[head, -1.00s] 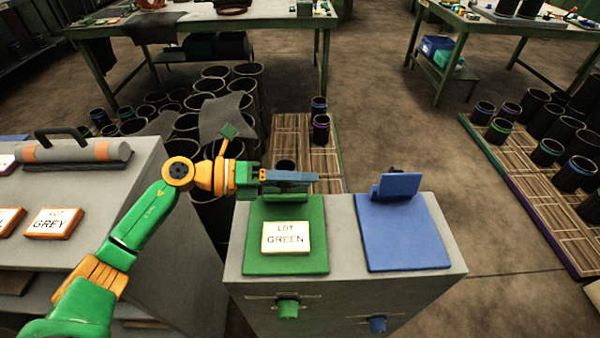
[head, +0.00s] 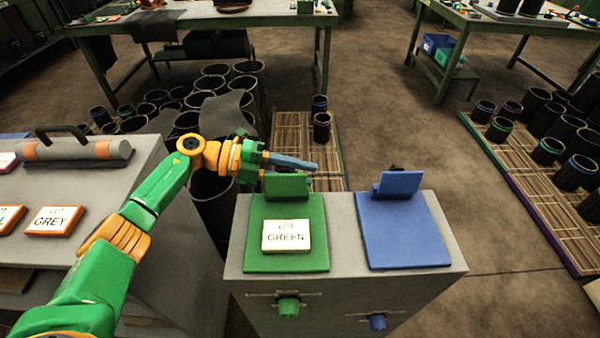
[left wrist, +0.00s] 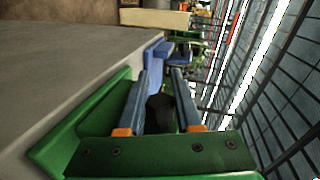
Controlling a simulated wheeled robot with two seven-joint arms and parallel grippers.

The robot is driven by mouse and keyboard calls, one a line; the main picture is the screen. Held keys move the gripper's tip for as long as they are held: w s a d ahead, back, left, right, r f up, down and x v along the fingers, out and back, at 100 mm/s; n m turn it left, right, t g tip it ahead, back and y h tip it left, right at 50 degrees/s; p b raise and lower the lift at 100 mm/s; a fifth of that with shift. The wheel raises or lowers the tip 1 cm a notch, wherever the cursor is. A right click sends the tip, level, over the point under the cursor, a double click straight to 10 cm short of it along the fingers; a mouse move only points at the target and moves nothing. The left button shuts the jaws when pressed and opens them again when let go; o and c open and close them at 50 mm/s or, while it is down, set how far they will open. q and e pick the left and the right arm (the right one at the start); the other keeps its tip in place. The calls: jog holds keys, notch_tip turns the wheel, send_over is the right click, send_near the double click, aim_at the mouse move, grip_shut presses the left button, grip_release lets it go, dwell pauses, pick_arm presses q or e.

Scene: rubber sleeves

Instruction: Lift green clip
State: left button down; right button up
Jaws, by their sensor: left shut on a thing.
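The green clip (head: 287,186) is an upright green plate at the back of the green board (head: 316,235). My left gripper (head: 306,164) reaches in from the left, with its blue-grey fingers level with the clip's top edge. In the left wrist view the two fingers (left wrist: 164,85) stand on either side of a dark piece (left wrist: 160,110), which looks like the clip's black tab. The fingers are shut on it. The grip point is partly hidden in the head view. My right gripper is not in view.
A "LOT GREEN" sign (head: 286,236) lies on the green board. A blue board (head: 405,240) with an upright blue clip (head: 398,185) is to the right on the same grey cabinet (head: 345,275). Black sleeves (head: 321,126) stand on a slatted pallet behind. A grey cabinet is at left.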

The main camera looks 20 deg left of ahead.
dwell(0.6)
pick_arm(q)
jog(key=c, duration=0.6)
grip_release()
jog(key=shift+w+f, duration=0.1)
jog(key=b+v, duration=0.2)
jog(key=v, duration=0.5)
jog(key=shift+b, duration=0.35)
